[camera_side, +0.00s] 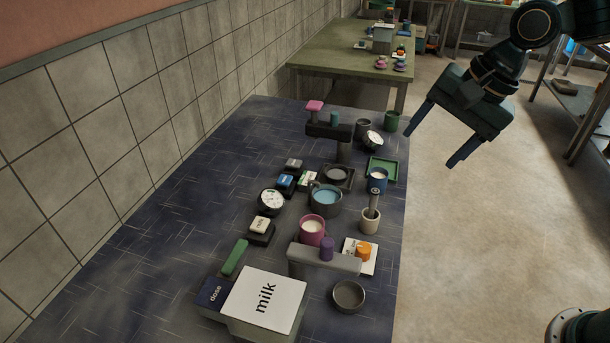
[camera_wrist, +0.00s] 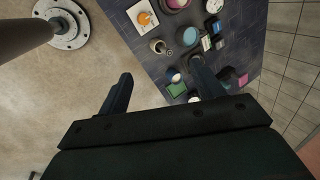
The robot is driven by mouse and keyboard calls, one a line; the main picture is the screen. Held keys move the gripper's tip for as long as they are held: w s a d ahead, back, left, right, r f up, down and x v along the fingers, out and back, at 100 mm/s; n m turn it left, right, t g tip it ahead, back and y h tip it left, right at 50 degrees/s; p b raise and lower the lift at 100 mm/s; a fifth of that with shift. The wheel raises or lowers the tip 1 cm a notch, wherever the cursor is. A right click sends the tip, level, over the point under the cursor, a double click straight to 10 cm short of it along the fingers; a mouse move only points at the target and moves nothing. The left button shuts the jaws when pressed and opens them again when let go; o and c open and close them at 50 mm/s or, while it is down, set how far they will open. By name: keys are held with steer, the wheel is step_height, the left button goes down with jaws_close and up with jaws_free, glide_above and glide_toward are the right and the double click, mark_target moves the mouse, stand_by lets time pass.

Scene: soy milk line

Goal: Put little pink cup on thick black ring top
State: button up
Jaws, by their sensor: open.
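A little pink cup (camera_side: 312,231) with pale contents stands upright on the dark table, behind the grey raised bar. It shows partly at the top edge of the wrist view (camera_wrist: 176,5). A dark round ring-like top (camera_side: 338,174) on a square base lies farther back, behind the pot of blue liquid; it looks like the thick black ring, and I see nothing on it. I cannot make it out clearly in the wrist view. My gripper (camera_side: 431,150) is open and empty, in the air right of the table and apart from both things. Its fingers also show in the wrist view (camera_wrist: 161,70).
A dark pot with blue liquid (camera_side: 325,199) stands between cup and ring. A dark raised bar (camera_side: 330,131) stands behind. The table's left side is clear.

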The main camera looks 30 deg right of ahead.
steer(key=s+d+r+n+t+h, duration=0.1)
steer(key=s+d+n, duration=0.3)
steer(key=s, duration=0.5)
steer(key=s+d+r+n+h, duration=0.1)
steer(key=s+d+n, duration=0.3)
steer(key=s+n, duration=0.3)
steer(key=shift+s+d+n+t, duration=0.35)
steer(key=shift+s+n+t, duration=0.05)
steer(key=shift+s, duration=0.55)
